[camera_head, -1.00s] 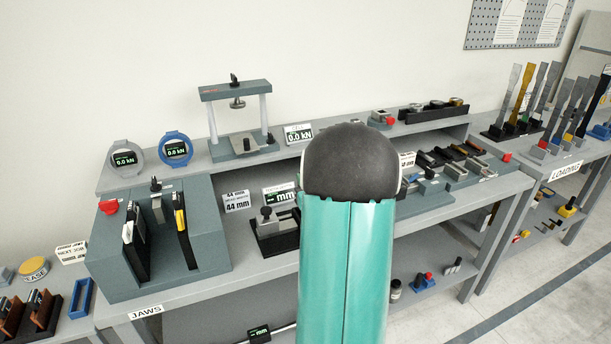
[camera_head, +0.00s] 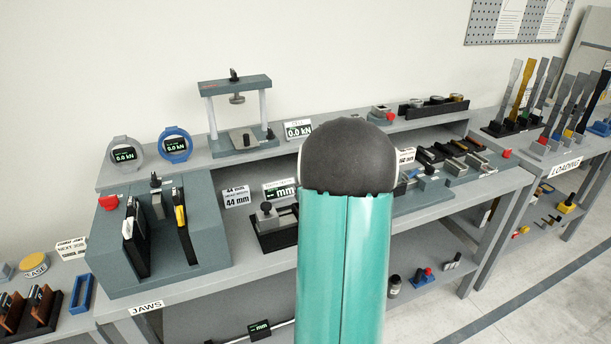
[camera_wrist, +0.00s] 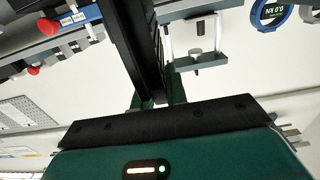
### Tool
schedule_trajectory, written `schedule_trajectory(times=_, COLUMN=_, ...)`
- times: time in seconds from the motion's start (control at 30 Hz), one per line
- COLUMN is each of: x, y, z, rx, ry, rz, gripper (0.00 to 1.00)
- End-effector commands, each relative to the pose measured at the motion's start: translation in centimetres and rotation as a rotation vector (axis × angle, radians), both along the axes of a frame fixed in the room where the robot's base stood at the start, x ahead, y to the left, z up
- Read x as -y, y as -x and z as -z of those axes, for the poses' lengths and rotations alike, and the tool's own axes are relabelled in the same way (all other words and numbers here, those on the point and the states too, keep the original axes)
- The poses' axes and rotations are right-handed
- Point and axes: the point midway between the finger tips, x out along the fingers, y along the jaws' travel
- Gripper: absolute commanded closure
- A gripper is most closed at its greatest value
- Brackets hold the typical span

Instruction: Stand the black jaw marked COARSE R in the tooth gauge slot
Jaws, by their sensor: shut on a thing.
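My gripper (camera_wrist: 155,98) shows in the wrist view, shut on a long black piece (camera_wrist: 133,38) that runs up out of the picture. It looks like the black jaw, but no COARSE R marking is readable. In the head view my own arm hides the gripper and what it holds. A dark fixture with a knob (camera_head: 275,228) stands left of my arm, below a small mm display (camera_head: 280,190). It may be the tooth gauge; its slot cannot be made out. A grey-green block (camera_head: 212,222) at the left holds dark jaws upright in its slots.
A small press (camera_head: 237,112) and two round 0.0 kN dials stand on the raised back shelf. Metal blocks and a red knob (camera_head: 505,154) lie right of my arm. Dark parts stand in a rack at the lower left. A lower shelf holds small items.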

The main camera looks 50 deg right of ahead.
Motion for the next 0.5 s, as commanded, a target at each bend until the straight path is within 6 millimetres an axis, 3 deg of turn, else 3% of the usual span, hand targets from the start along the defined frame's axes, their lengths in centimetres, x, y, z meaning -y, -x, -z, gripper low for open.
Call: schedule_trajectory(times=0.5, x=0.05, y=-0.05, z=0.83, rx=0.003, ry=0.003, rz=-0.001, gripper=1.0)
